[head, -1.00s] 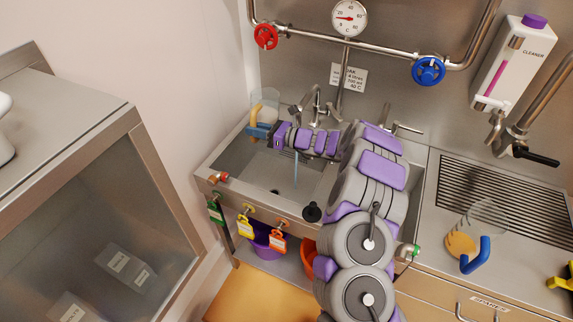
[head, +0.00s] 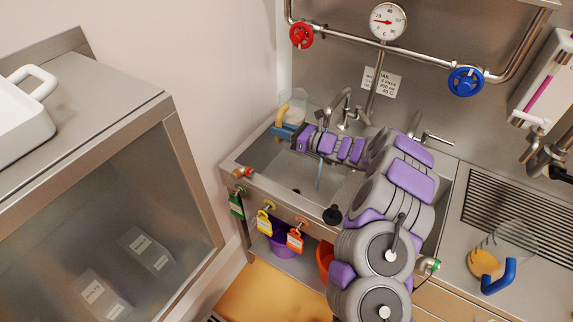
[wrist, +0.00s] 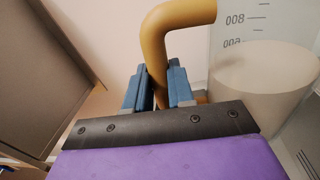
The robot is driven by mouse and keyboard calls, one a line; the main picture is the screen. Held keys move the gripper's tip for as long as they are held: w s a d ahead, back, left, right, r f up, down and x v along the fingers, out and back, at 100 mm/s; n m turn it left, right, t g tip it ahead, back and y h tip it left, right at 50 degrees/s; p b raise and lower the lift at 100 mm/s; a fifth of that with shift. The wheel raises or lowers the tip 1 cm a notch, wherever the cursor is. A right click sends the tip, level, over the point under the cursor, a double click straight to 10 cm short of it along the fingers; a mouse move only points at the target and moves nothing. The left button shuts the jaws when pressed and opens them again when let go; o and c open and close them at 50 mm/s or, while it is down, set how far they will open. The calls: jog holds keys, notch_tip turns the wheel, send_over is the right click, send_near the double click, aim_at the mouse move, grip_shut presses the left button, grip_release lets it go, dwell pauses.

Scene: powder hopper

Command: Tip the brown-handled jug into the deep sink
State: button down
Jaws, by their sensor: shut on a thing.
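My gripper (head: 284,131) is shut on the tan-brown handle (wrist: 158,50) of a clear jug (head: 294,103). In the wrist view the blue fingers stand on both sides of the handle. The jug (wrist: 275,80) has measuring marks and pale contents with a level surface. It looks upright. In the head view it is near the back left corner of the deep sink (head: 262,158). My arm hides much of the sink's right side.
A tap (head: 342,100) stands behind the sink, with a thin bluish stream below. A blue-handled jug (head: 497,277) with orange contents is on the right counter. Red (head: 301,35) and blue (head: 466,81) valve wheels are on the wall pipe. A glass-fronted cabinet (head: 120,215) stands left.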

jog(key=s+a+f+n, duration=0.1)
jog(key=s+a, duration=0.5)
jog(key=a, duration=0.2)
jog(key=s+a+f+n, duration=0.1)
jog(key=s+a+f, duration=0.1)
jog(key=s+a, duration=0.4)
jog(key=shift+a+f, duration=0.15)
jog(key=shift+a, duration=1.25)
